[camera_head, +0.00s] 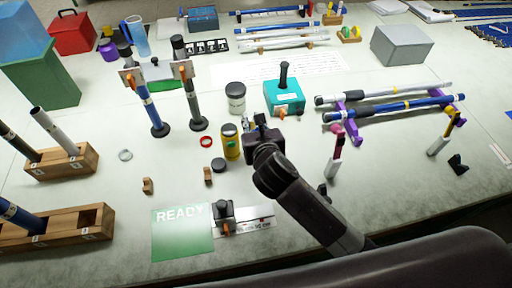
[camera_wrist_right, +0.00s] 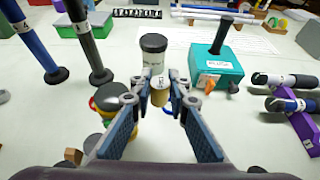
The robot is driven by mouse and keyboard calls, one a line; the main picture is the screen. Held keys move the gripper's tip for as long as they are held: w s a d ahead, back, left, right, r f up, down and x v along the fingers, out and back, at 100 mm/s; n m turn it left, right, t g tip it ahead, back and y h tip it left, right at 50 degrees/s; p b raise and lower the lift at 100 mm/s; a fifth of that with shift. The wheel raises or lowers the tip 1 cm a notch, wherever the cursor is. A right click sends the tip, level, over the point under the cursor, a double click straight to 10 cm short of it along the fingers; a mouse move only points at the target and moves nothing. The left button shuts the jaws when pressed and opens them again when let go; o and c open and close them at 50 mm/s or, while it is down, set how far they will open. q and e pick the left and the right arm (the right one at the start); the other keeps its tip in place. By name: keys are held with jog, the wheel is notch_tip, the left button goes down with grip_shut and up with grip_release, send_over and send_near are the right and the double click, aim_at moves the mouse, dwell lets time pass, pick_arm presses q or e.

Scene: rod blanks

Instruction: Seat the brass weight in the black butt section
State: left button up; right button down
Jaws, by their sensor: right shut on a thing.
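My right gripper (camera_head: 256,124) is over the middle of the table. In the right wrist view its blue-padded fingers (camera_wrist_right: 160,92) are closed at the tips on the small brass weight (camera_wrist_right: 160,88), which looks upright; its lower end shows below the tips. A black section (camera_head: 191,92) stands upright on a round foot, left of the gripper and apart from it. It also shows in the right wrist view (camera_wrist_right: 86,44). I cannot see into its end. A blue section (camera_head: 150,105) stands beside it. My left gripper is not in view.
A white jar with a dark lid (camera_head: 236,98) and a yellow jar (camera_head: 230,146) stand close to the right gripper. A teal box (camera_head: 285,97) is to its right, with rods on purple stands (camera_head: 354,128) beyond. Wooden rod blocks (camera_head: 64,166) are at left.

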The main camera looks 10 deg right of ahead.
notch_tip(320, 180, down, 8)
jog(key=shift+d+b, duration=0.15)
jog(key=shift+b, duration=0.2)
jog(key=shift+f, duration=0.65)
notch_tip(320, 180, down, 4)
jog(key=shift+r+b, duration=0.25)
jog(key=shift+b, duration=0.25)
jog(key=shift+f, duration=0.15)
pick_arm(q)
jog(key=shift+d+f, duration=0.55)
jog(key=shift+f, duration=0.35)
pick_arm(e)
jog(key=shift+f, duration=0.1)
jog(key=c, duration=1.8)
grip_release()
jog(key=shift+c, duration=0.2)
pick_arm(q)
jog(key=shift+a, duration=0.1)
